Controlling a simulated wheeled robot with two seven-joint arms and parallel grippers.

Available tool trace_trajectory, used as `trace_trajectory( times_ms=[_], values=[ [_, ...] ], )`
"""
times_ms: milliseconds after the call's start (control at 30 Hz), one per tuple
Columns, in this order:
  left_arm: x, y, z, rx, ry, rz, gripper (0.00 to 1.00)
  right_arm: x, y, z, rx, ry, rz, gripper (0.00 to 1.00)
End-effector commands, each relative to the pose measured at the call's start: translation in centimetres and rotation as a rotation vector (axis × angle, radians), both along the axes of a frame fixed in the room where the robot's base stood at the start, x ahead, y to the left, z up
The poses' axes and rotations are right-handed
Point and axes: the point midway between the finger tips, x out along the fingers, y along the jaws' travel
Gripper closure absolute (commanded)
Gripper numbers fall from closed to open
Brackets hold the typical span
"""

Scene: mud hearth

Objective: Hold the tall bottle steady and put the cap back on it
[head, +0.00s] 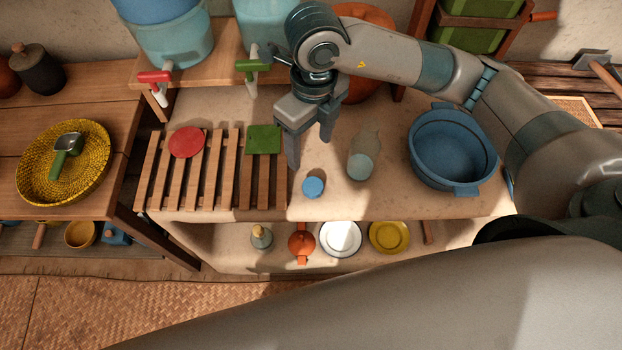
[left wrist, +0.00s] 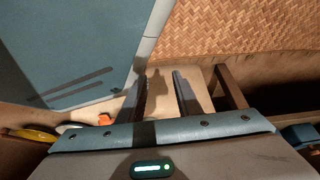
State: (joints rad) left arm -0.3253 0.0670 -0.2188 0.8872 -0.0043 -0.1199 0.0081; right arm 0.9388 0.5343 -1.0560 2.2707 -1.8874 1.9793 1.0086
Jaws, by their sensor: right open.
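The tall bottle (head: 361,160) is see-through with pale contents in its lower part. It stands on the tan counter, right of my right gripper, and its top looks uncapped. A round blue cap (head: 313,187) lies on the counter to the left of the bottle, nearer the front edge. My right gripper (head: 310,150) is open and empty, pointing down above the counter behind the cap, apart from both cap and bottle. My left gripper (left wrist: 160,82) shows only in the left wrist view, its fingers apart with nothing seen between them. Neither bottle nor cap can be made out there.
A blue basin (head: 452,180) stands right of the bottle. A slatted wooden rack (head: 190,190) with a red disc (head: 187,142) and a green square (head: 264,139) lies left. A shelf below holds plates and small items. Water dispensers (head: 170,40) stand behind.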

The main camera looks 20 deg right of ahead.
Motion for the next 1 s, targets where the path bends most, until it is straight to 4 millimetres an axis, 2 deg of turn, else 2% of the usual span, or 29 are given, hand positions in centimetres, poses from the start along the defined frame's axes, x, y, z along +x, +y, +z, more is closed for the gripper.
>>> trace_trajectory(
  times_ms=[133,567,833,1000],
  values=[
    [0.0,0.0,0.0,0.000,0.000,0.000,0.69,0.6,-1.0,0.2,-0.042,-0.022,-0.015,0.39],
    [-0.2,0.1,0.0,0.001,0.004,0.000,0.69,0.5,-0.9,-0.3,-0.040,-0.020,-0.014,0.39],
    [-1.0,0.4,0.1,0.007,0.024,0.001,0.69,0.4,-1.0,-3.1,-0.040,-0.014,-0.016,0.39],
    [-3.0,1.2,-0.2,0.022,0.073,0.002,0.69,0.4,-0.9,-6.2,-0.040,-0.014,-0.015,0.39]
  ],
)
